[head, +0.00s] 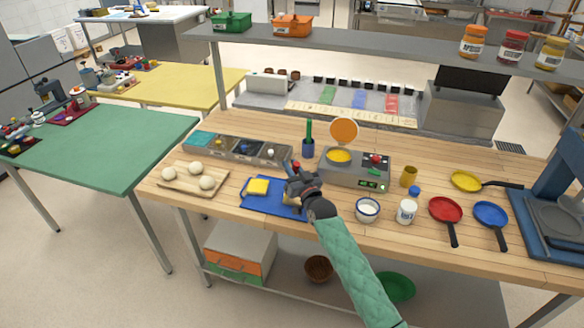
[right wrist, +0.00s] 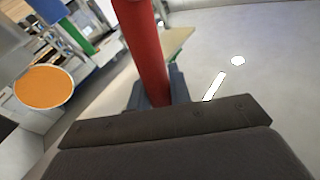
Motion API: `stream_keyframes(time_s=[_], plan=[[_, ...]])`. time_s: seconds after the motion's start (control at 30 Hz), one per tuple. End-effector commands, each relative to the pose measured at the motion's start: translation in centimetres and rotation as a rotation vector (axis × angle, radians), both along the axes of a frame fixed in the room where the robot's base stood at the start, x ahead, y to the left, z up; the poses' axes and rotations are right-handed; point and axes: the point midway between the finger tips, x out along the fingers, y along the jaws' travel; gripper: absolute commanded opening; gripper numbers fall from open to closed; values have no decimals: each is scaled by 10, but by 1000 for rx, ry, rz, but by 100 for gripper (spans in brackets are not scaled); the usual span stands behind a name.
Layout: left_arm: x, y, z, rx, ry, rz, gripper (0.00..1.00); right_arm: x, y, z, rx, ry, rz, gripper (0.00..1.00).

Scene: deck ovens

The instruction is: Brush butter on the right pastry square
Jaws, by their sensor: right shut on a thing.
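My right gripper (head: 297,178) is shut on a red-handled tool over the blue mat. The red handle (right wrist: 147,50) rises between the jaws in the right wrist view, and its working end is hidden. One yellow pastry square (head: 257,187) lies on the left part of the blue mat (head: 262,207). The right pastry square (head: 289,200) is mostly hidden by my gripper, so I cannot tell whether the tool touches it. A round dish of yellow stuff, perhaps butter (head: 339,156), sits on a grey appliance (head: 330,176) behind my gripper. My left gripper is not in view.
Dough balls (head: 207,183) lie on a wooden board at the left. A white bowl (head: 367,211), a white jar (head: 406,212), and red (head: 445,209) and blue (head: 490,214) pans stand at the right. A blue holder (head: 308,149) and an orange disc (head: 344,130) stand behind.

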Motion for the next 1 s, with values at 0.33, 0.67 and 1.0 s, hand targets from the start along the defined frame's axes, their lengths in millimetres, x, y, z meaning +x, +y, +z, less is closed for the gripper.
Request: stream_keyframes(time_s=[0.33,0.67,1.0], plan=[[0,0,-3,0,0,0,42,0,0,-4,0,0,0,0],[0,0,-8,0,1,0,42,0,0,-9,0,0,0,0],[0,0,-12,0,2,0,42,0,-5,-13,-1,0,0,0]])
